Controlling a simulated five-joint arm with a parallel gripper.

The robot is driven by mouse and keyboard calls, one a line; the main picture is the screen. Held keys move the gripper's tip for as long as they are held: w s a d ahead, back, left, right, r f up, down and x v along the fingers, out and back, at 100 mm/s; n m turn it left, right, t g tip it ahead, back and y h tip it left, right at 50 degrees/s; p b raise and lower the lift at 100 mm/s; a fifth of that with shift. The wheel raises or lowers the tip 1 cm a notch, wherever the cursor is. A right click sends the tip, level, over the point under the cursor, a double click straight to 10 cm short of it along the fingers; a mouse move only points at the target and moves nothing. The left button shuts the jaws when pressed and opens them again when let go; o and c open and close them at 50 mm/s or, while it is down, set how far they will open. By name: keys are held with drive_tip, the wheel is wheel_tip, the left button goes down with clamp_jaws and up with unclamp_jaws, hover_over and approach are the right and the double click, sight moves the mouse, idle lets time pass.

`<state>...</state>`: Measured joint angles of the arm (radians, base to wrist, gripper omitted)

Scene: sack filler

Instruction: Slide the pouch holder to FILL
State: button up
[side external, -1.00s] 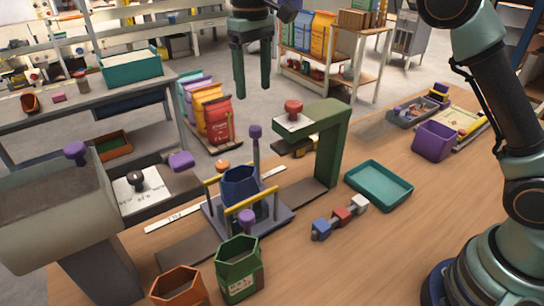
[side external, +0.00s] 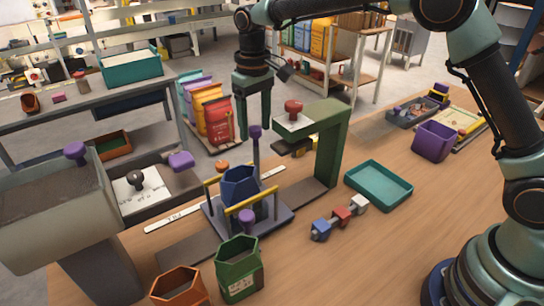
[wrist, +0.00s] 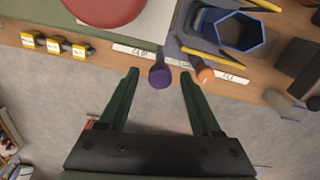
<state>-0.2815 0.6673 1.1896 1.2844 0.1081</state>
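The pouch holder is a grey carriage (side external: 275,217) with yellow rails, carrying a dark blue hexagonal pouch (side external: 240,187). A tall post with a purple knob (side external: 255,132) rises at its far side. The pouch (wrist: 243,46) and the purple knob (wrist: 160,77) also show in the wrist view. My gripper (side external: 254,127) is open, with its fingers down around knob height. In the wrist view the knob appears between the fingertips (wrist: 159,72), with gaps on both sides. A white label strip (side external: 170,221) runs beside the track; one label reads like FILL (wrist: 232,77).
A green press frame (side external: 328,150) with a red knob (side external: 293,108) stands close right of the holder. An orange knob (side external: 222,166) is near the post. A grey hopper (side external: 60,210) is at left. Green (side external: 238,270) and orange (side external: 180,288) bins stand in front.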

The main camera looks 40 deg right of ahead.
clamp_jaws()
idle(1.2)
